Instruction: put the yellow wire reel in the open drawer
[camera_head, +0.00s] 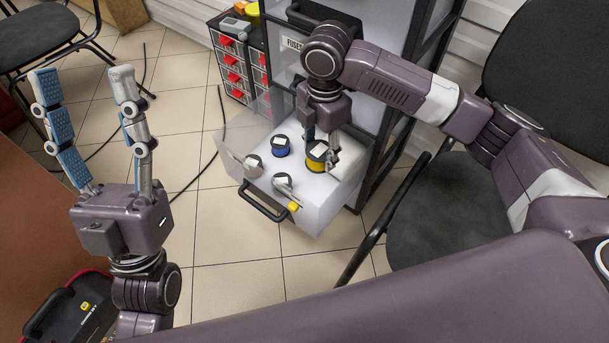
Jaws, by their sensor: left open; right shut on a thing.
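The yellow wire reel (317,163) has a black top with a white label. It is at the right back of the open drawer (312,218), inside its walls. My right gripper (321,152) points down over the drawer and is shut on the yellow reel. Whether the reel touches the drawer floor I cannot tell. My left gripper (85,90) is open and empty, raised upright at the left, well away from the drawer.
The drawer also holds a blue reel (282,149), a grey reel (253,165) and a further reel (283,182) beside a yellow-tipped tool (293,207). A black chair (430,210) stands close right of the drawer. A small red-drawer cabinet (234,70) stands behind it. Cables lie on the tiled floor.

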